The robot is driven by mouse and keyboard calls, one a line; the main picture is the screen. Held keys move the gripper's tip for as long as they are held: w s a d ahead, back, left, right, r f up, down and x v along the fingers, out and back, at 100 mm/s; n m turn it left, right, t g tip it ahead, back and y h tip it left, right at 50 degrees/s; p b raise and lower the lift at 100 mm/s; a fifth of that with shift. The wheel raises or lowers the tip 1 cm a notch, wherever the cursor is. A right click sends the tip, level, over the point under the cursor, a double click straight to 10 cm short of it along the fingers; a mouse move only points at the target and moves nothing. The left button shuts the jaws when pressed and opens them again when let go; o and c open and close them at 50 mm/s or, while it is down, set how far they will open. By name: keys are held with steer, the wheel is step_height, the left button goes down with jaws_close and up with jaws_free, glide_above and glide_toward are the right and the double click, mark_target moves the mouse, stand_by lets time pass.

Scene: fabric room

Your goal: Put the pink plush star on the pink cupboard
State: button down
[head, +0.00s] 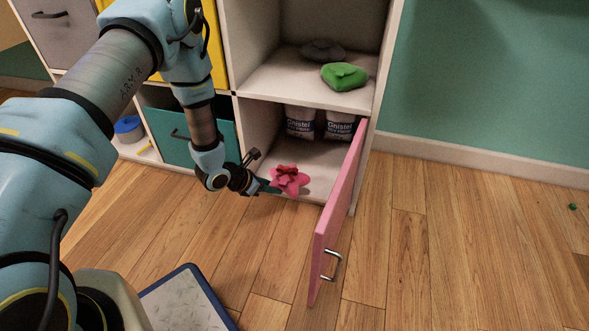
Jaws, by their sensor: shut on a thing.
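The pink plush star (290,181) is in my gripper (272,184), in front of the low compartment at the cabinet's bottom. My gripper is shut on the star's left side. The pink cupboard is this low compartment, and its pink door (338,212) stands wide open toward me on the right, with a metal handle. The compartment's pale floor (318,157) shows behind the star. I cannot tell whether the star touches the floor's front edge.
Two white bags (300,121) labelled Ghistel stand at the back of the compartment. A green folded cloth (344,76) and a dark item (322,51) lie on the shelf above. A teal drawer (190,137) is on the left. A blue-rimmed tray (187,300) lies on the wooden floor.

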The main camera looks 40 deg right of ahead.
steer(key=w+d+b, duration=0.1)
steer(key=w+d, duration=0.1)
steer(key=d, duration=0.2)
steer(key=w+d+f+b, duration=0.1)
steer(key=w+d+b, duration=0.1)
steer(key=w+d, duration=0.1)
steer(key=w+d+b, duration=0.2)
steer(key=w+d, duration=0.1)
steer(key=d, duration=0.3)
steer(key=shift+w+f, duration=0.15)
steer(key=shift+w, duration=0.05)
step_height(320, 180, down, 6)
steer(key=b, duration=0.3)
steer(key=shift+b, duration=0.35)
steer(key=shift+w+d, duration=0.1)
steer(key=shift+d, duration=0.1)
